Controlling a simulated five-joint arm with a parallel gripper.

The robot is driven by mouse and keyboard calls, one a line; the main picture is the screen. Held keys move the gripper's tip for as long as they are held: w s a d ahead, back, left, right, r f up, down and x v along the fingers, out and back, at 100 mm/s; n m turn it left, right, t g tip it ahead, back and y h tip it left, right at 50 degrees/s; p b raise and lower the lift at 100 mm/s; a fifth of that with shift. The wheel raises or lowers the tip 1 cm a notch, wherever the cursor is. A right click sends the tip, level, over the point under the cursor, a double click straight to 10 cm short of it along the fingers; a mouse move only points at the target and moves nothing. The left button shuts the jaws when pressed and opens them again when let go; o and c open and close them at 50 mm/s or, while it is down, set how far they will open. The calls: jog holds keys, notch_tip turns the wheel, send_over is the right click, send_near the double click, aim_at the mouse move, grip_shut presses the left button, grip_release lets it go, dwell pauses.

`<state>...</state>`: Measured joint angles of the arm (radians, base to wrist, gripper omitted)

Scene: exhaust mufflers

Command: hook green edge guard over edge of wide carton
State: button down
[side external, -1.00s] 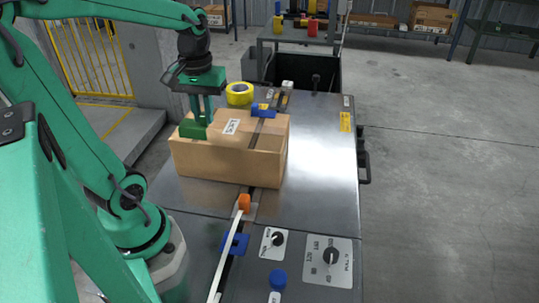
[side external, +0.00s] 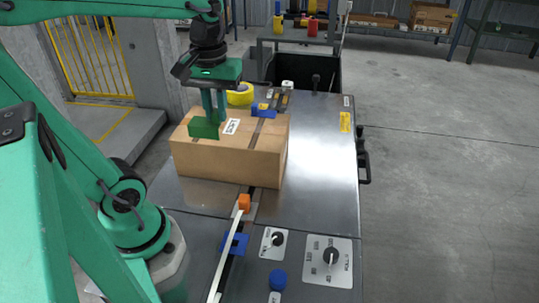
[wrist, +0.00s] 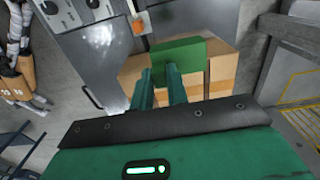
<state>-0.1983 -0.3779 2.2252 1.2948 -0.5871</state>
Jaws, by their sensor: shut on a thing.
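The wide carton (side external: 230,163) is a closed brown box with a white label and a dark strap across it. It lies on the metal table. My gripper (side external: 213,119) is above the carton's left part, shut on the green edge guard (side external: 203,130). The guard is a dark green block at the top, near the front edge. I cannot tell whether it touches the carton. In the wrist view, the guard (wrist: 180,54) sits beyond my fingers (wrist: 161,80), with the carton (wrist: 222,74) behind it.
A blue guard (side external: 263,110) sits at the carton's far top edge by the strap. A yellow tape roll (side external: 240,95) stands behind. The metal table (side external: 325,170) is clear at right.

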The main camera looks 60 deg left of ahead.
jog(key=shift+w, duration=0.1)
dwell(0.3)
jog(key=w+f, duration=0.3)
jog(key=w, duration=0.7)
jog(key=shift+w+d, duration=0.15)
jog(key=shift+d, duration=0.3)
jog(key=shift+f, duration=0.25)
jog(key=shift+f, duration=3.05)
jog(key=shift+w+a+f, duration=0.1)
jog(key=shift+a+f, duration=0.05)
jog(key=shift+f, duration=0.35)
jog(key=c, duration=1.3)
grip_release()
